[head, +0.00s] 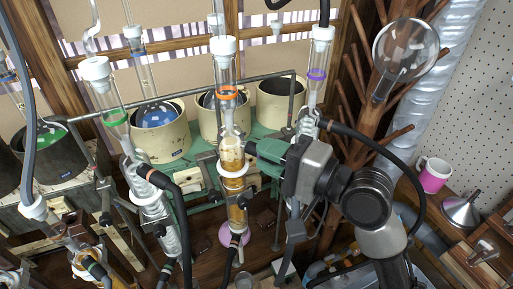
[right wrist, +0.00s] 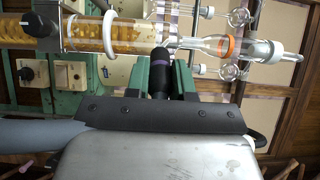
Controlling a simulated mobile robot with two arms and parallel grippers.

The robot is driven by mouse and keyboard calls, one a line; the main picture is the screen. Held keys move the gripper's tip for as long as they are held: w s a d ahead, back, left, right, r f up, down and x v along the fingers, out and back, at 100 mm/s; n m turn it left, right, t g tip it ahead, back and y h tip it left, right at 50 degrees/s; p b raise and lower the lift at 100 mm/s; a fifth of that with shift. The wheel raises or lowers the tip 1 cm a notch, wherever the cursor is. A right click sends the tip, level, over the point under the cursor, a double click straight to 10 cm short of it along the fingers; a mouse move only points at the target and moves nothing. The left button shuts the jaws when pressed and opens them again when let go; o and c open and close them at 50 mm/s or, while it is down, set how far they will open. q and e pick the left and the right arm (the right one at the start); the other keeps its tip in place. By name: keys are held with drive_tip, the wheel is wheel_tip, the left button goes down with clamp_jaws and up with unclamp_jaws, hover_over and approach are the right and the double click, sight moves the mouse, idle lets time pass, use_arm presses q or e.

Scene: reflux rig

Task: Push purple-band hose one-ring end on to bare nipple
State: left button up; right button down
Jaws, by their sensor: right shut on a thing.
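My right gripper (head: 254,148) reaches in from the right beside the orange-ringed middle condenser (head: 232,150). In the right wrist view its green fingers (right wrist: 162,78) are shut on a black hose end with a purple band (right wrist: 160,72). The hose end points up toward the glass of the same condenser (right wrist: 92,38), close to its side by the clear joint. The bare nipple is mostly hidden behind the hose tip, and I cannot tell whether they touch. In the head view the gripper hides the hose end. My left gripper is not in view.
A purple-ringed condenser (head: 316,75) stands close behind my right wrist, with a black hose (head: 385,147) arching over my arm. A green-ringed condenser (head: 118,117) stands left. A wooden drying rack with a flask (head: 405,52) and a pink mug (head: 434,175) are on the right.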

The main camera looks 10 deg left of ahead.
idle(0.7)
drive_tip(key=shift+w+a, duration=0.25)
drive_tip(key=shift+a, duration=0.45)
drive_tip(key=shift+w+a, duration=0.1)
drive_tip(key=shift+a, duration=0.15)
idle(0.5)
drive_tip(key=c, duration=0.9)
unclamp_jaws()
drive_tip(key=shift+d, duration=0.1)
